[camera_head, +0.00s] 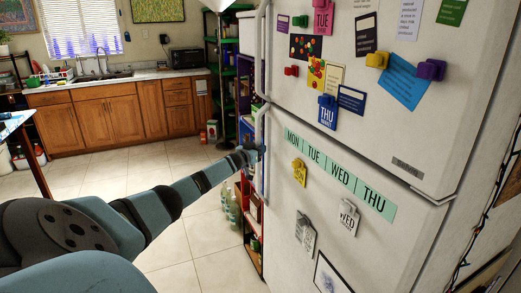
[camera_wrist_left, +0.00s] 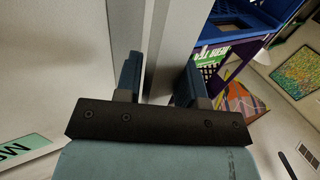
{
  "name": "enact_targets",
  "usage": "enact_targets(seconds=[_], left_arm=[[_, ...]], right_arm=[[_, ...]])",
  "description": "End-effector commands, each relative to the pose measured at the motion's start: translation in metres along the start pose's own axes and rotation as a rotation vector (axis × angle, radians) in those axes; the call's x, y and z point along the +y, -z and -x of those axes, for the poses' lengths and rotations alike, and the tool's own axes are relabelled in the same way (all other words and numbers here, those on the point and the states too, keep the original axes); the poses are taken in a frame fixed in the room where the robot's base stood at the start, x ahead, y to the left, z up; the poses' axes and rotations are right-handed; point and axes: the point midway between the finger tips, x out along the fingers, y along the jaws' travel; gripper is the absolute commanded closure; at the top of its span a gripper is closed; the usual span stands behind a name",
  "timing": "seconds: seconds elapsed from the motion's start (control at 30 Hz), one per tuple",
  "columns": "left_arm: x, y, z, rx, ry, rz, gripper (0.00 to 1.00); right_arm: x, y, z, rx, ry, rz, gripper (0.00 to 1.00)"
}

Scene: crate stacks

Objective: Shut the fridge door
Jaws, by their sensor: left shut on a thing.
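The white fridge has an upper door (camera_head: 400,115) and a lower door (camera_head: 310,225), both covered with magnets and notes. Whether either stands slightly open is hard to tell. The lower door's long vertical handle (camera_head: 260,180) is at its left edge. My left gripper (camera_head: 254,155) is at this handle, its arm reaching in from the left. In the left wrist view, the left gripper's two dark blue fingers (camera_wrist_left: 160,80) stand on either side of the pale handle bar (camera_wrist_left: 157,45), shut on it. The door face (camera_wrist_left: 50,70) lies to the left there. My right gripper is not in view.
A shelf of stacked crates (camera_head: 251,200) with bottles (camera_head: 230,208) beside it stands just left of the fridge; a blue crate (camera_wrist_left: 245,20) shows close to the gripper. Wooden cabinets (camera_head: 108,122) and a sink line the back. Tiled floor (camera_head: 190,235) is open between.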

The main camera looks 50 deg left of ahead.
Motion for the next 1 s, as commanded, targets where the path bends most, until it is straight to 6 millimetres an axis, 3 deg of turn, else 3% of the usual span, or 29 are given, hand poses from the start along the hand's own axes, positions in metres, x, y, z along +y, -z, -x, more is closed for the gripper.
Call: enact_targets(seconds=[0.37,0.4,0.5,1.0], left_arm=[[0.0013,0.0084,-0.0028,0.012,-0.002,-0.002,1.0],[0.0015,0.0086,-0.0029,0.012,-0.002,-0.002,0.62],[0.0018,0.0082,-0.0029,0.012,-0.002,-0.001,0.43],[0.0035,0.0024,0.0067,0.005,-0.005,0.0,0.43]], right_arm=[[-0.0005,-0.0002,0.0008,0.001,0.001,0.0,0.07],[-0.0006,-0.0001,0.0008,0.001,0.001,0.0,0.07],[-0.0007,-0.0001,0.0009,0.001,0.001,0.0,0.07],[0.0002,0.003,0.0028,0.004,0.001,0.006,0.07]])
